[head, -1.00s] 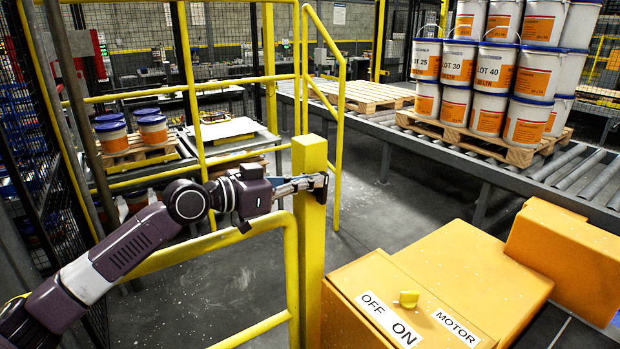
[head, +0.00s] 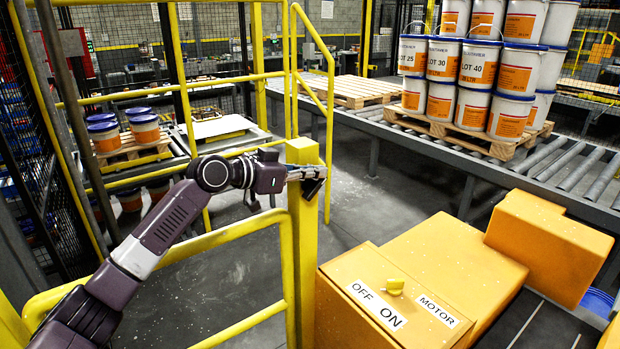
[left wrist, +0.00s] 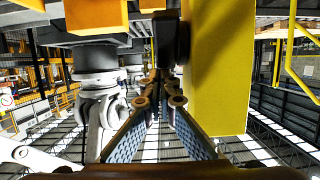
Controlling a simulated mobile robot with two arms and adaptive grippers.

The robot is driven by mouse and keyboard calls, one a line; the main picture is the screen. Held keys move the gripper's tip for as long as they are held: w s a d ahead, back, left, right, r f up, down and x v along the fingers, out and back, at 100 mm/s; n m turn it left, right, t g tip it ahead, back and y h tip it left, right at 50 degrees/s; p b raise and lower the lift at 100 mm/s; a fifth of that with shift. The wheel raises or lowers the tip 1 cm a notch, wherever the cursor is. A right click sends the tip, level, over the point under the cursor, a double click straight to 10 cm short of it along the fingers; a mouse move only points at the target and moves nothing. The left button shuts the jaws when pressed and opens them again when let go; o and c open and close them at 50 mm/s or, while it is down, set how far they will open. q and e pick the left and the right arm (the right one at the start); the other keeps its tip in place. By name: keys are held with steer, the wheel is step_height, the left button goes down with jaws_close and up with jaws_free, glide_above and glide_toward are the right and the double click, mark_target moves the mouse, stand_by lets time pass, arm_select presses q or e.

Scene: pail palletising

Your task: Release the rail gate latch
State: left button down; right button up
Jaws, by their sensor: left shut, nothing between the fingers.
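The yellow gate post (head: 303,215) stands upright at the middle of the head view. A small dark piece (head: 315,186), which looks like the latch, sits at its upper right side, tilted and partly hidden by my fingers. My left gripper (head: 308,173) reaches across the post's upper part to this piece, shut with nothing held. In the left wrist view the shut fingers (left wrist: 158,82) point at a dark block (left wrist: 171,38) beside the yellow post (left wrist: 220,65). I cannot tell whether the fingers touch it. My right gripper is not in view.
Yellow rails (head: 240,232) surround my left arm. A roller conveyor (head: 560,172) carries a pallet of pails (head: 470,75). Grey floor (head: 365,205) is open behind the post.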

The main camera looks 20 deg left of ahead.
arm_select(q)
steer(key=shift+p+x, duration=0.3)
steer(key=shift+x, duration=0.75)
steer(key=shift+a, duration=0.15)
stand_by(0.6)
